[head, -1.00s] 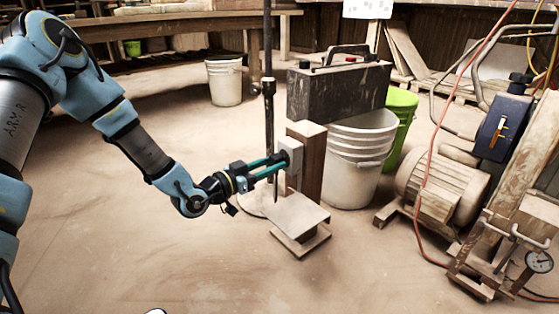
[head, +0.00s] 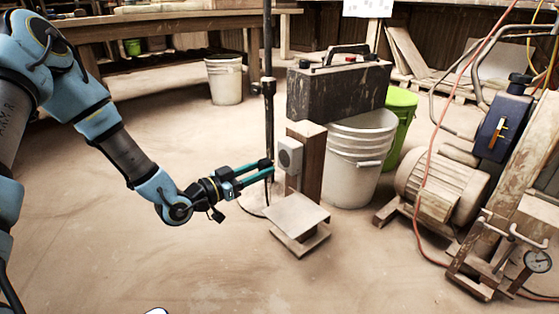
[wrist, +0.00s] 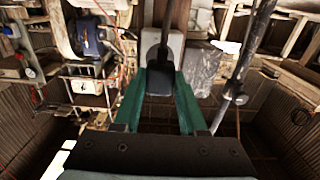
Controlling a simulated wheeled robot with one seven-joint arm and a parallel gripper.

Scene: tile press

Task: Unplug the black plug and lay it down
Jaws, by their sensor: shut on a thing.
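The black plug (wrist: 158,62) is between the green fingers of my gripper (wrist: 158,75) in the wrist view. In the head view my gripper (head: 268,170) is shut on it, and the plug is mostly hidden there by the fingertips. The grey socket box (head: 289,156) on the wooden post (head: 310,165) shows its bare face, a short gap right of the fingertips. The socket box (wrist: 172,42) lies beyond the plug in the wrist view. A dark cable (head: 267,190) appears to hang below the fingertips.
A low stand with an empty square top (head: 297,213) is in front of the post. A dark vertical pole (head: 268,110) rises close behind the fingertips. A white bucket (head: 350,180) is right of the post. Floor left of the stand is clear.

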